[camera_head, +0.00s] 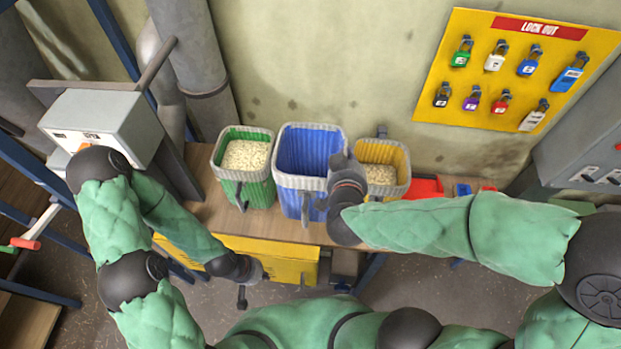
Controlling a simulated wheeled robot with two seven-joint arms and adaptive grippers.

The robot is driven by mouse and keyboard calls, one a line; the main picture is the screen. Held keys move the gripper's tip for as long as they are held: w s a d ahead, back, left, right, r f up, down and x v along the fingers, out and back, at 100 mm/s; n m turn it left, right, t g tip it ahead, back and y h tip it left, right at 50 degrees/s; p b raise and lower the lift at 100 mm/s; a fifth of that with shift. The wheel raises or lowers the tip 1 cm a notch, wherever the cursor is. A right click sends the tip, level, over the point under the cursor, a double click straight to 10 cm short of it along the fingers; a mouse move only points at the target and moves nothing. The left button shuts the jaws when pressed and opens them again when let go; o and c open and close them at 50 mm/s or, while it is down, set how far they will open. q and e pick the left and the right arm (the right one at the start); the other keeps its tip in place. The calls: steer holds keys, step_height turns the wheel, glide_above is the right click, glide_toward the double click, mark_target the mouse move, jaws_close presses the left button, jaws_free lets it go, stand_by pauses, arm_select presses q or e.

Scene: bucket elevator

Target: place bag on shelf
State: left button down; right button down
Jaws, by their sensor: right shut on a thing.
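Three open-topped, bag-like containers stand in a row: a green one (256,190) with pale grains, a blue one (297,185) that looks empty, and a yellow one (396,155) with pale grains. I cannot tell which is the task's bag. My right gripper (341,160) is at the blue container's right rim, in front of the yellow one's left side. It is shut, apparently on the blue container's rim; the contact is partly hidden. My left gripper (249,281) hangs low at the front of the bench, away from the containers; its fingers are unclear.
The wooden bench (215,213) has a yellow front panel (290,264). A red item (425,187) lies right of the containers. A grey control box (103,123) stands left. A yellow lockout board (515,70) with several padlocks hangs on the wall.

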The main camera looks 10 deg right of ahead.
mark_target(341, 139)
steer(key=x, duration=0.6)
steer(key=a+x, duration=0.1)
steer(key=x, duration=0.2)
steer(key=shift+w+f+b, duration=0.25)
steer(key=shift+w+b, duration=0.1)
steer(key=shift+w, duration=0.05)
steer(key=w+f, duration=0.5)
steer(key=f, duration=0.3)
steer(key=shift+d+f, duration=0.25)
steer(key=shift+f, duration=0.25)
steer(key=c, duration=1.8)
jaws_free()
steer(key=shift+s+f, duration=0.1)
steer(key=o, duration=0.4)
